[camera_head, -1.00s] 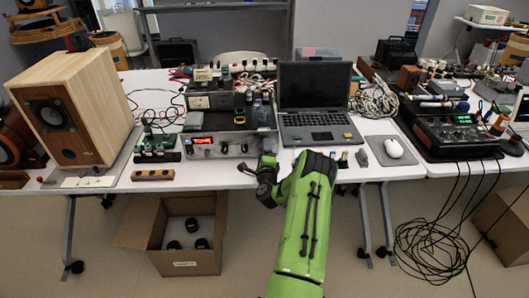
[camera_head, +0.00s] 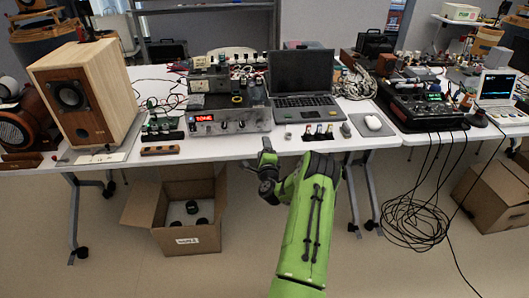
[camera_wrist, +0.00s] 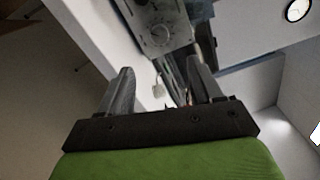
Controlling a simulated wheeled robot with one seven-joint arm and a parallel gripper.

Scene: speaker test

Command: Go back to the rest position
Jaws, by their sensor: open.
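My gripper (camera_head: 266,160) is at the end of my green arm, in front of the white table's (camera_head: 225,146) front edge in the head view. In the wrist view, its two dark fingers (camera_wrist: 155,88) stand apart with nothing held between them. A grey metal box with a dial (camera_wrist: 157,30) shows beyond the fingers there. The fingers are small and partly dark in the head view.
A wooden speaker (camera_head: 85,95) stands on the table at left. A laptop (camera_head: 302,85), a tone unit (camera_head: 228,122) and a mouse (camera_head: 373,122) are further right. An open cardboard box (camera_head: 185,240) sits on the floor below. Coiled cables (camera_head: 415,215) hang at right.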

